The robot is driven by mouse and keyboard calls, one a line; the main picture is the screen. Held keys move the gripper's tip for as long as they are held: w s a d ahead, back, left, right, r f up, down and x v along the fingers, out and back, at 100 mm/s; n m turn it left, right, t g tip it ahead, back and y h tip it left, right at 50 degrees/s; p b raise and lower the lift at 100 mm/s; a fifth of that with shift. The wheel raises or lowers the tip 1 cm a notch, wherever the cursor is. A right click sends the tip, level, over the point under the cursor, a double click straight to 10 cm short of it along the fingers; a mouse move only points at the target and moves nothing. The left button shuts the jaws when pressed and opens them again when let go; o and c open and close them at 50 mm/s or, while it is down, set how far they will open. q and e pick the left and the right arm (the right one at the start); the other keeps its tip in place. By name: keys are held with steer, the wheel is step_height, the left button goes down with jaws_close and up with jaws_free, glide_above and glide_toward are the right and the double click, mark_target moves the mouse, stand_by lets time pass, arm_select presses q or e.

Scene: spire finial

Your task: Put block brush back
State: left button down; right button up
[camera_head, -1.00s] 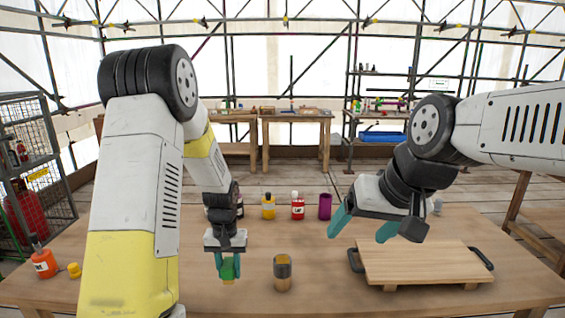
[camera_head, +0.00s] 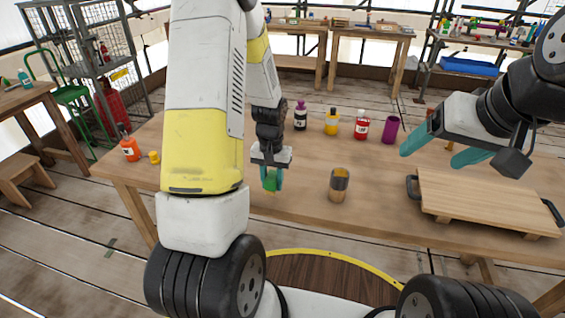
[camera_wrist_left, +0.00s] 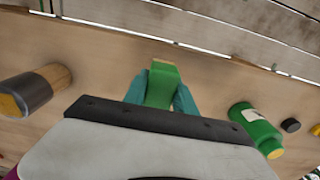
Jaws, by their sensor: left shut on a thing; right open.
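My left gripper (camera_head: 269,178) is shut on a green block-shaped piece with a tan end, which I take to be the block brush (camera_head: 270,183). In the left wrist view the brush (camera_wrist_left: 162,86) sits between the teal fingers (camera_wrist_left: 160,98), its tan end pointing away from the wrist. It is over the table near the front edge; I cannot tell whether it touches the top. A wooden cup with a dark band (camera_head: 339,185) stands upright to its right, apart from it. My right gripper (camera_head: 437,152) is open and empty above the table, behind the wooden board.
A wooden board with dark handles (camera_head: 485,200) lies at the right. Black, yellow (camera_head: 331,122) and red bottles (camera_head: 361,126) and a purple cylinder (camera_head: 389,130) stand behind. An orange bottle (camera_head: 129,148) stands left.

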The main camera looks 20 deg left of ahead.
arm_select(q)
steer(key=w, duration=0.2)
steer(key=w+a, duration=0.1)
steer(key=w, duration=0.1)
steer(key=w+a, duration=0.1)
steer(key=w, duration=0.1)
steer(key=shift+a+f, duration=0.15)
steer(key=shift+f, duration=0.15)
steer(key=shift+w+a+f, duration=0.1)
steer(key=shift+w+f, duration=0.1)
steer(key=shift+f, duration=1.6)
steer(key=shift+f, duration=0.15)
steer(key=c, duration=1)
jaws_free()
